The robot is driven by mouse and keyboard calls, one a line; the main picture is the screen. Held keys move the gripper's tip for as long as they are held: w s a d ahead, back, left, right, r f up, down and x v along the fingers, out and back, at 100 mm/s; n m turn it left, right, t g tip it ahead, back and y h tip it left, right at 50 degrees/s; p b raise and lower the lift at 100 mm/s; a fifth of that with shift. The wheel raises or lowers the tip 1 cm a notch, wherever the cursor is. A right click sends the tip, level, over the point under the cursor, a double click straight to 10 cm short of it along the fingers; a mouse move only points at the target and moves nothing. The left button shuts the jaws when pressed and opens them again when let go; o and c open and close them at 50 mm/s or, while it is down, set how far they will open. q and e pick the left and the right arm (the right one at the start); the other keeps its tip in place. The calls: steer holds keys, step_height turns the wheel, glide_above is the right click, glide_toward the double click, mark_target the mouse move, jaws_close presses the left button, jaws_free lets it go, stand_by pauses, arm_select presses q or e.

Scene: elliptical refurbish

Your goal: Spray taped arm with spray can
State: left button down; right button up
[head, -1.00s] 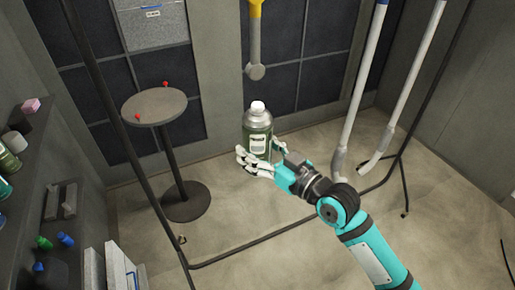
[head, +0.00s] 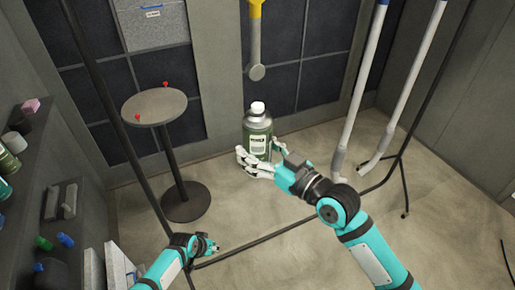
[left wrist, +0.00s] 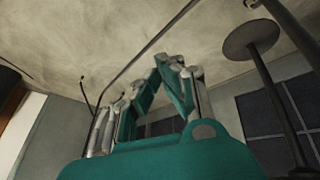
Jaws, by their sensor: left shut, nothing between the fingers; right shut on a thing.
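A green spray can (head: 257,138) with a white cap and a pale label is upright in my right gripper (head: 256,162), whose pale fingers are shut around its lower part. A grey hanging arm (head: 255,45) with a yellow upper part is above and behind the can, apart from it. Two pale hanging arms (head: 357,95) (head: 412,90) with blue upper bands are to the right.
A round table (head: 154,107) with small red pieces stands at the left, and it also shows in the left wrist view (left wrist: 252,36). A shelf wall (head: 50,165) with bottles runs along the left side. A dark frame's floor bar (head: 265,240) crosses the floor.

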arm_select(q)
steer(key=w+d+r+m+h, duration=0.1)
steer(key=w+d+r, duration=0.4)
steer(key=r, duration=0.7)
steer(key=w+d+r+m+h, duration=0.1)
steer(key=w+d+r+h, duration=0.1)
steer(key=w+r, duration=0.75)
steer(key=w+d+r+m+h, duration=0.1)
steer(key=w+d+r, duration=0.25)
steer(key=r, duration=1.15)
step_height(320, 180, up, 33)
steer(key=m+g+y, duration=0.1)
steer(key=m+g, duration=0.1)
steer(key=m, duration=0.7)
glide_above(255, 105)
steer(key=shift+f, duration=3)
steer(key=shift+f, duration=0.25)
